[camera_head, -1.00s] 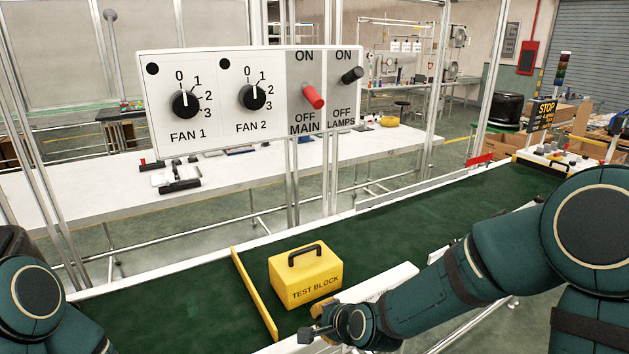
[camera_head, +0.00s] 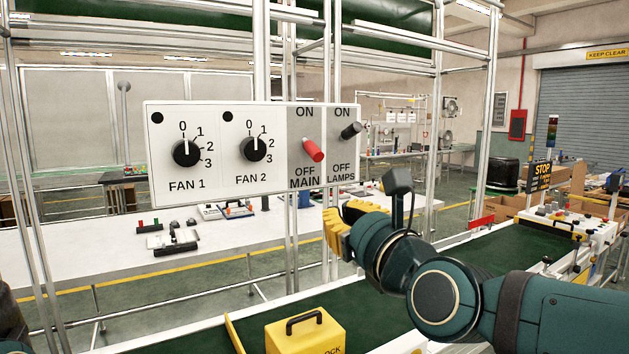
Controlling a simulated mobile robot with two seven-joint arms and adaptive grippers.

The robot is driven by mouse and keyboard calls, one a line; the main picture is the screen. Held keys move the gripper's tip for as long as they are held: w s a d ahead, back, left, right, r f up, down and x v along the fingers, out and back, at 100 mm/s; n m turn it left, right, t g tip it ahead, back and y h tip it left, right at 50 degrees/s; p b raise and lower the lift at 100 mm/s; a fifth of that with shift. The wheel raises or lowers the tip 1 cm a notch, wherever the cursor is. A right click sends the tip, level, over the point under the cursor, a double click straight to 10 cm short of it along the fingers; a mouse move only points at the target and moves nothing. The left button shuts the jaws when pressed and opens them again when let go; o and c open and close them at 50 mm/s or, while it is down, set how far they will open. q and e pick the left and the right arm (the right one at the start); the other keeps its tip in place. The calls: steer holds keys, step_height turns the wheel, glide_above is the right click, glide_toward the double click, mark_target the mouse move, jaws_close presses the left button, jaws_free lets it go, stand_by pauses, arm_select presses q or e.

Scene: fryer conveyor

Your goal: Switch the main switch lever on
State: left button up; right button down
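The main switch lever (camera_head: 313,150) has a red handle and sits on the white and grey control panel (camera_head: 215,192), between the ON and OFF labels. Its handle tilts down towards OFF. My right gripper (camera_head: 338,228), with yellow ribbed fingers, is below and slightly right of the lever, apart from the panel. It shows from the side, and I cannot tell whether its fingers are open. My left gripper is out of view.
Beside the main lever is the black lamps lever (camera_head: 350,130), tilted up. Two fan knobs (camera_head: 186,152) (camera_head: 253,148) are on the panel's left. A yellow test block (camera_head: 300,335) stands on the green conveyor (camera_head: 375,302) below. Metal posts stand behind the panel.

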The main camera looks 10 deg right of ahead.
mark_target(309, 189)
steer(key=shift+r, duration=0.1)
stand_by(0.3)
steer(key=p+x, duration=0.2)
steer(key=x, duration=0.8)
steer(key=shift+s, duration=0.1)
steer(key=r, duration=0.1)
steer(key=s+r+p, duration=0.1)
steer(key=r, duration=0.1)
steer(key=shift+s+a, duration=0.1)
steer(key=shift+s, duration=0.15)
steer(key=shift+s+r+p, duration=0.2)
steer(key=shift+r+p, duration=0.1)
steer(key=shift+r, duration=0.05)
steer(key=shift+w, duration=0.1)
